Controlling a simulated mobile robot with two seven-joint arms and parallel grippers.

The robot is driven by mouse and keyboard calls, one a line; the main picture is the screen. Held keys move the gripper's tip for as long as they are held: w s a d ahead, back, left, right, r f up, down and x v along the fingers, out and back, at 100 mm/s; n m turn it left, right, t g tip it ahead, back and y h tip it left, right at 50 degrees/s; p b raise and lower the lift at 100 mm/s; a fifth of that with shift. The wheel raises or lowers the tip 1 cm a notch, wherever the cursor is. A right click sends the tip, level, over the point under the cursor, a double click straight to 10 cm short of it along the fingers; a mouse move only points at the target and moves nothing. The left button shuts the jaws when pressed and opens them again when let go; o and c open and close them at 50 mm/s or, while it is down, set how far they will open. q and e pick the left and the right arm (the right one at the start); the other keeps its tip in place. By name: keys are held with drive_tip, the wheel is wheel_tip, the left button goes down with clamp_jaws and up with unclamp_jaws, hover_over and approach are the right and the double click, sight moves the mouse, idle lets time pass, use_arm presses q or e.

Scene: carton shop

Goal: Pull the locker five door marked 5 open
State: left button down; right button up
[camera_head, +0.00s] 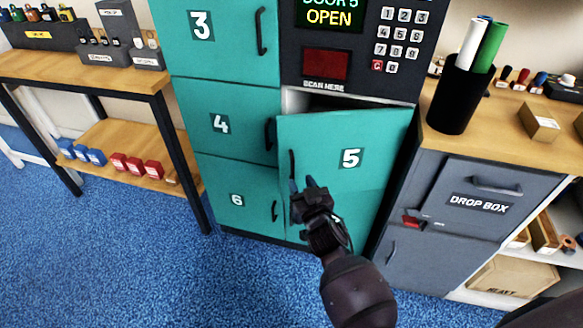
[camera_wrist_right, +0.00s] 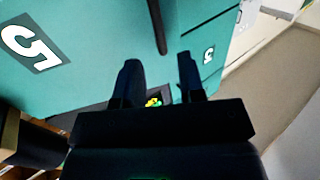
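The teal locker door marked 5 (camera_head: 345,185) stands ajar, its left edge swung out from the cabinet and a dark gap showing along its top. Its dark vertical handle (camera_head: 292,165) is near the left edge. My right gripper (camera_head: 302,184) is in front of the door, at the lower end of the handle. In the right wrist view, my gripper's two fingers (camera_wrist_right: 160,75) are apart. The handle (camera_wrist_right: 157,25) lies ahead of the gap between them, and I see nothing clamped. The 5 label (camera_wrist_right: 35,45) also shows there. My left gripper is not in view.
Doors 3 (camera_head: 215,50), 4 (camera_head: 225,135) and 6 (camera_head: 235,200) are shut. The panel display (camera_head: 330,17) reads OPEN. A drop box (camera_head: 470,200) stands at right under a counter with a black pen cup (camera_head: 455,98). A wooden shelf (camera_head: 90,75) is at left. The blue carpet in front is clear.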

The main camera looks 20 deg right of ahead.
sight(293, 169)
drive_tip(key=shift+w+b, duration=0.55)
drive_tip(key=shift+w, duration=2.95)
